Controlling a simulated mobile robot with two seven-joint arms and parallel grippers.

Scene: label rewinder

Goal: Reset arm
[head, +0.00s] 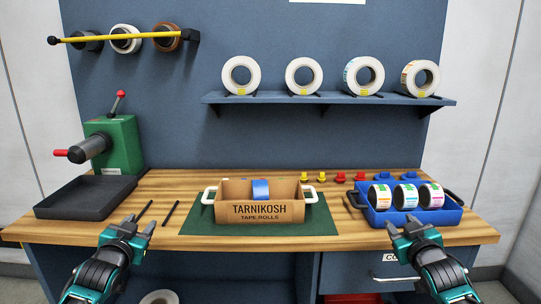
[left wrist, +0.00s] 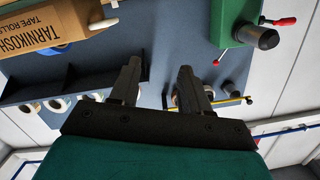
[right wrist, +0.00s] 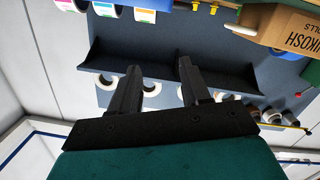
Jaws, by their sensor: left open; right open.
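My left gripper (head: 132,229) is open and empty, in front of the bench's left part, near the black tray. Its two spread fingers show in the left wrist view (left wrist: 157,88), with nothing between them. My right gripper (head: 410,230) is open and empty, in front of the blue crate at the right. Its spread fingers show in the right wrist view (right wrist: 158,90), also with nothing between them. Both arms reach up from the bottom corners of the head view, apart from each other.
A cardboard box (head: 259,210) holding a blue roll sits on a green mat (head: 200,224). A blue crate (head: 415,217) holds three label rolls. A green rewinder (head: 120,140) stands behind a black tray (head: 85,199). A wall shelf (head: 330,98) carries several white rolls.

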